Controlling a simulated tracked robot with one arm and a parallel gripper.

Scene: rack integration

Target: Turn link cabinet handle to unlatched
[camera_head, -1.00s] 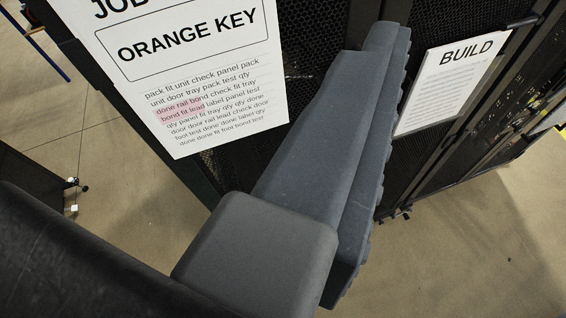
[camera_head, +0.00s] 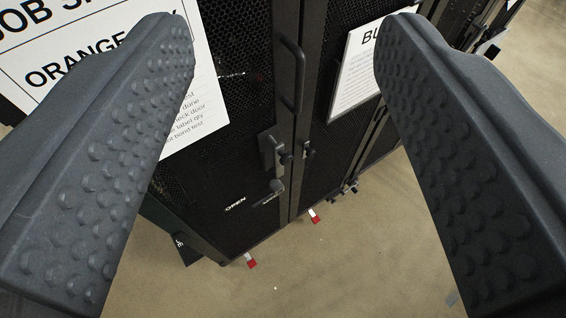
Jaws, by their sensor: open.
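My gripper (camera_head: 284,28) is open and empty, with one studded grey finger at each side of the view. Between the fingers stands a black mesh-door cabinet (camera_head: 249,110). A long upright pull handle (camera_head: 295,75) is on the cabinet front by the door seam. Below it is a dark latch handle (camera_head: 267,150) with small knobs beside it. Lower still are a small lever (camera_head: 268,198) and a white OPEN label (camera_head: 235,204). I cannot tell for sure which part is the link cabinet handle. The gripper appears apart from these parts.
A job sheet (camera_head: 205,110), partly behind the left finger, and a BUILD sheet (camera_head: 352,80) hang on the cabinet fronts. Red-and-white tags (camera_head: 314,215) show near the cabinet's bottom edge. More black cabinets (camera_head: 455,20) stand at right. Bare floor (camera_head: 330,270) lies in front.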

